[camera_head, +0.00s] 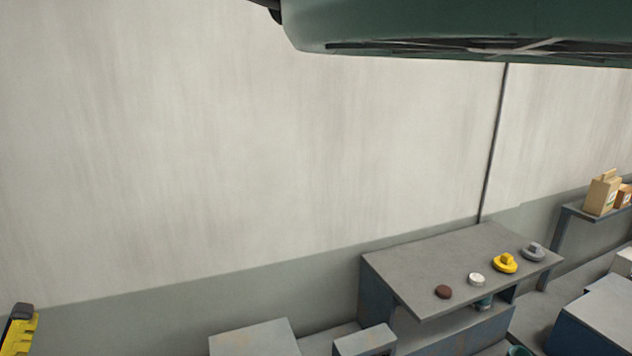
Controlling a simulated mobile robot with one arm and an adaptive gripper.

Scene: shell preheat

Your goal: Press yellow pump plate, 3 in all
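The yellow pump plate (504,263), a round disc with a small block on top, sits on the right part of a grey bench top (425,262). Nothing touches it from above. I cannot tell from here whether it is pressed down. My gripper is not recognisable in the head view.
A grey knob-like piece (534,252) stands right of the yellow plate; a white disc (476,279) and a brown disc (443,292) lie left of it. Cartons (602,194) stand on a right shelf. A dark green body (450,28) overhangs the top. A yellow-black object (20,332) shows lower left.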

